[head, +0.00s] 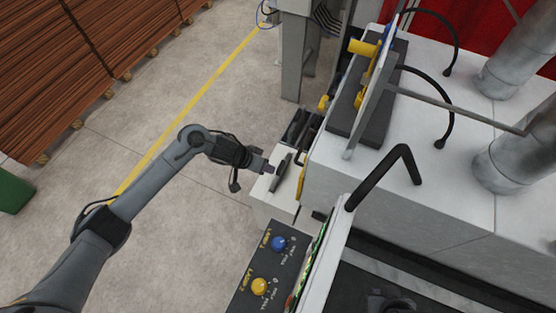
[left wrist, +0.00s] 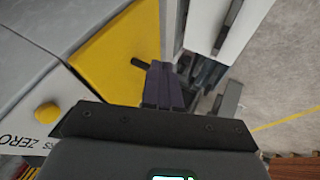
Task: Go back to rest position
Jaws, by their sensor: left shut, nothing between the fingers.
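My left gripper (head: 268,170) is at the end of the grey arm that comes in from the lower left in the head view. It is beside the machine's white side, close to a dark handle (head: 282,172) on a white ledge. In the left wrist view its dark fingers (left wrist: 163,86) are together with nothing between them. Whether the fingertips touch anything behind them cannot be told. My right gripper cannot be made out in either view.
A control panel (head: 250,283) with a blue knob (head: 278,243) and a yellow knob (head: 259,286) stands at bottom centre. A black bent bar (head: 380,175) rises at right. Stacked boards (head: 70,60) lie upper left. The floor (head: 215,120) left of the machine is clear.

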